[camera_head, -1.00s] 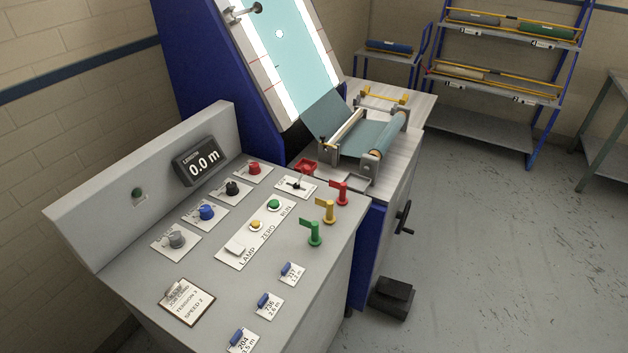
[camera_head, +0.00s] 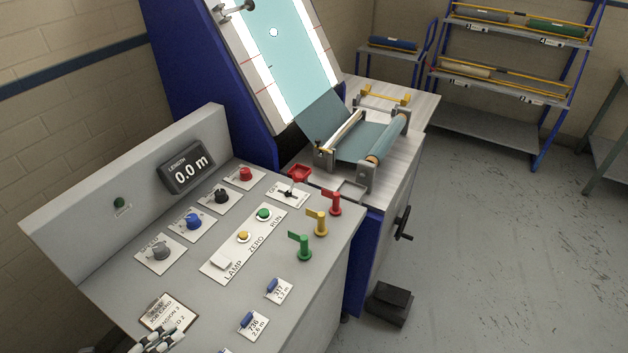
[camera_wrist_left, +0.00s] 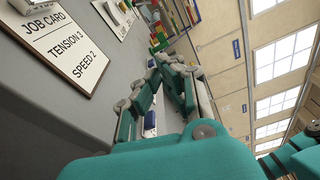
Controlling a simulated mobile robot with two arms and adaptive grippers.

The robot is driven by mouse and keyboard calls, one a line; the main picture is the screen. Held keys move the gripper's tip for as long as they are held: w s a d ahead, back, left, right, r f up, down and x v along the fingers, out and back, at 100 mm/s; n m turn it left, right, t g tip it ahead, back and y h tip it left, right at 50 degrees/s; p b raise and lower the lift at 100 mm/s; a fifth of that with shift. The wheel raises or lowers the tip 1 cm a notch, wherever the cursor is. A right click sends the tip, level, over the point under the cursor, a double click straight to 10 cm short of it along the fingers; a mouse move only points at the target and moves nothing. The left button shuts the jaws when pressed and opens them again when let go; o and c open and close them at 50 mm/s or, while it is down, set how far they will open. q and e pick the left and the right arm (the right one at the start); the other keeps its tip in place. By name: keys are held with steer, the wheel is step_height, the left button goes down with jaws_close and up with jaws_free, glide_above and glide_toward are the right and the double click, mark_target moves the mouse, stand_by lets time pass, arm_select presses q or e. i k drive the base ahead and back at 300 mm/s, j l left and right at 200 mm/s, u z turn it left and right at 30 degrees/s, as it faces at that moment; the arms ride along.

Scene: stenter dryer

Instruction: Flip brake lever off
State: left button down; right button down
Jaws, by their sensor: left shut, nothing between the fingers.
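A small lever (camera_head: 290,188) stands on a white plate at the far right part of the console top. Its plate reads OFF at one end. A red piece (camera_head: 299,173) is just behind it; I cannot tell whether it belongs to the lever. My left gripper (camera_head: 155,339) shows only as a black-and-white checked part at the bottom edge, over the job card, far from the lever. In the left wrist view its teal fingers (camera_wrist_left: 165,62) come together, shut and empty.
The console top (camera_head: 205,300) holds several knobs, the RUN button (camera_head: 264,214), and red (camera_head: 334,203), yellow (camera_head: 320,222) and green (camera_head: 302,246) flags near its right edge. The job card (camera_head: 168,313) lies at the front. A roller unit (camera_head: 365,140) stands behind.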

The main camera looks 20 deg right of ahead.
mark_target(297, 178)
steer(key=i+l, duration=0.3)
steer(key=l, duration=0.15)
steer(key=i+l, duration=0.3)
steer(key=l, duration=0.15)
steer(key=i+l, duration=0.3)
steer(key=l, duration=0.15)
